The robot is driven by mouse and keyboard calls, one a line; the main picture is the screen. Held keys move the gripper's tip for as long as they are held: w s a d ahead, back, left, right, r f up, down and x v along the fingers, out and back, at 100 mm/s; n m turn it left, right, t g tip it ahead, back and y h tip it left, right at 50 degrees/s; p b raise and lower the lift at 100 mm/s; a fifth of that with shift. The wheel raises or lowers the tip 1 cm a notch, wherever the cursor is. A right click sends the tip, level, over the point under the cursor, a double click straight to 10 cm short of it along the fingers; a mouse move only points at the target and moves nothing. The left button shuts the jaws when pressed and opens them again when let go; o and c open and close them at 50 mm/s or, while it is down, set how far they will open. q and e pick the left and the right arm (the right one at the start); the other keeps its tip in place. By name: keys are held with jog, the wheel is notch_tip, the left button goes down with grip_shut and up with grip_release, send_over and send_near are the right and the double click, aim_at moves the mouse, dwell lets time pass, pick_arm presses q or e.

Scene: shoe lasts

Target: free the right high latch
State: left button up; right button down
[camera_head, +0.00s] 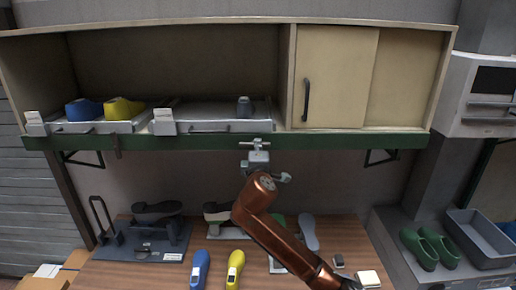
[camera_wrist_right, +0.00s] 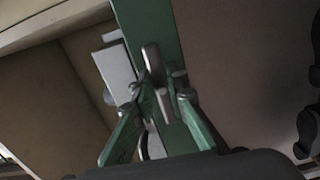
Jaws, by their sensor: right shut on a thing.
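The right high latch (camera_head: 257,143) is a small metal piece on the green rail under the upper shelf, below the tray on the right. In the right wrist view the latch (camera_wrist_right: 152,62) shows as a grey metal lever against the green rail. My right gripper (camera_head: 259,163) reaches up to it from below, at the end of my copper arm. In the wrist view my right gripper (camera_wrist_right: 159,92) has its green fingers on both sides of the latch's lower part, shut on it. The exact contact is partly hidden by the fingers. My left gripper is out of view.
A tray (camera_head: 215,127) with one grey piece sits above the latch. A left tray (camera_head: 95,127) holds blue and yellow shoe lasts. A cabinet door (camera_head: 335,75) is right of it. The workbench (camera_head: 120,275) below carries lasts and tools; green shoes (camera_head: 430,247) stand right.

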jog(key=shift+f, duration=0.15)
jog(key=c, duration=1.9)
grip_release()
jog(key=shift+s, duration=0.1)
jog(key=s, duration=1.1)
jog(key=shift+s, duration=0.4)
